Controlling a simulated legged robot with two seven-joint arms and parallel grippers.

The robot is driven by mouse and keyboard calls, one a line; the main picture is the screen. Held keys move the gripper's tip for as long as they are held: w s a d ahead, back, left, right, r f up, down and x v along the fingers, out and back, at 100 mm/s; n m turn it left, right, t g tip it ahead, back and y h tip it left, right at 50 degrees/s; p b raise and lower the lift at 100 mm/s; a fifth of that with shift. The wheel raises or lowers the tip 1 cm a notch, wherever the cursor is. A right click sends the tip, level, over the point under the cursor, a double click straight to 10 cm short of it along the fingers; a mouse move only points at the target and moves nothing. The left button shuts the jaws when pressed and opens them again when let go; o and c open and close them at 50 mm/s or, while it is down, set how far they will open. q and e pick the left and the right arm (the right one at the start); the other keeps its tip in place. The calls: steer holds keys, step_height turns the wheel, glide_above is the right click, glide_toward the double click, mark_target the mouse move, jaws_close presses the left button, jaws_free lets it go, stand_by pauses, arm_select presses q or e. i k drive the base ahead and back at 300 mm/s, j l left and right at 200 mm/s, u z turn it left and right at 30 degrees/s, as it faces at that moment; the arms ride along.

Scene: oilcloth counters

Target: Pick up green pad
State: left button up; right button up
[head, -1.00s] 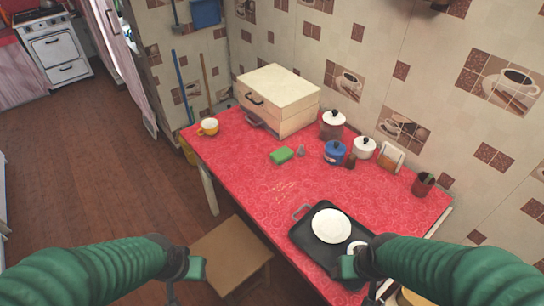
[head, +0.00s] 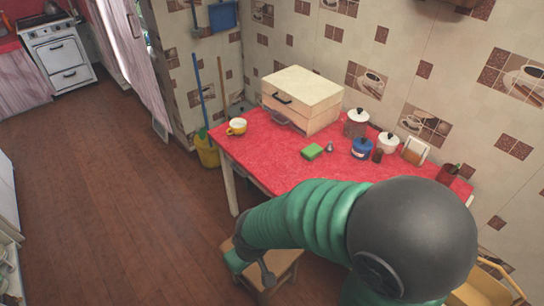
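The green pad (head: 312,151) lies flat on the red table (head: 262,160), left of a small grey object. My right arm crosses the front of the table. Its gripper (head: 252,268) hangs low over the wooden stool, in front of the table's edge and well short of the pad. It does not touch the pad. Whether its fingers are open or shut is unclear. My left gripper is out of view. The near part of the table is hidden behind my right arm.
A cream box (head: 301,97) stands behind the pad, and a yellow cup (head: 237,126) is to the left. A blue pot (head: 361,148) and white-lidded pots stand to the right. A wooden stool (head: 285,262) is below the gripper. Floor at left is clear.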

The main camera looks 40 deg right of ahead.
mark_target(313, 151)
steer(key=i+j+u, duration=0.25)
steer(key=i+j, duration=0.2)
steer(key=i+j+u, duration=0.25)
steer(key=i, duration=0.3)
steer(key=i+z, duration=0.65)
steer(key=z, duration=0.25)
steer(key=i+j+z, duration=0.3)
steer(key=z, duration=0.2)
steer(key=i+z, duration=0.15)
steer(key=z, duration=0.35)
steer(key=i+z, duration=0.1)
steer(key=z, duration=0.4)
steer(key=i+j+z, duration=0.1)
steer(key=z, duration=0.35)
steer(key=i+j+z, duration=0.1)
steer(key=z, duration=0.4)
steer(key=i+j+z, duration=0.1)
steer(key=z, duration=0.4)
steer(key=j+z, duration=0.3)
steer(key=z, duration=0.2)
steer(key=i+j+z, duration=0.2)
steer(key=z, duration=0.25)
steer(key=i+j+z, duration=0.2)
steer(key=j+z, duration=0.25)
steer(key=l, duration=0.1)
